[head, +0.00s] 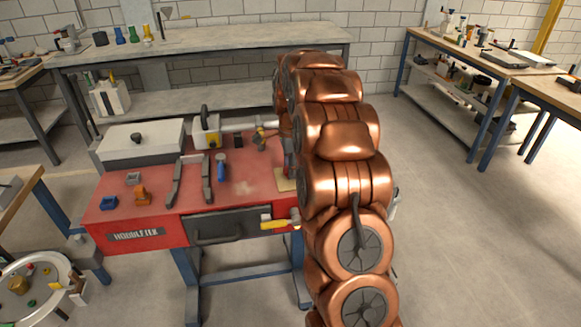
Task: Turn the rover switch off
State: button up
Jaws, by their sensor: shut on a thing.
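My copper-coloured arm rises through the middle right of the head view and bends over at the top, towards the red workbench (262,200). Its far end drops behind its own links, so my gripper and anything between its fingers are hidden. I cannot make out a rover or its switch for certain. A round, pale-rimmed tub (12,268) at the lower left holds a gold-coloured piece (18,285) and small red and green parts. They are too small to identify, and the picture edge cuts the tub off.
The red bench carries a grey box (140,142), dark rails (174,182), a blue-handled tool (221,168) and an orange piece (141,195). A yellow-handled item (275,224) is at its front edge. A long grey bench (230,40) stands behind. Floor at right (440,230) is clear.

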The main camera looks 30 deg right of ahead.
jog(key=n+b, duration=0.2)
jog(key=n, duration=0.2)
jog(key=shift+f, duration=0.2)
jog(key=n+b, duration=0.2)
jog(key=n, duration=0.2)
jog(key=shift+r+n, duration=0.1)
jog(key=shift+n, duration=0.2)
jog(key=n+b, duration=0.1)
jog(key=n, duration=0.3)
jog(key=shift+n, duration=2.6)
jog(key=o, duration=1.1)
jog(key=shift+r, duration=0.1)
jog(key=shift+o, duration=0.2)
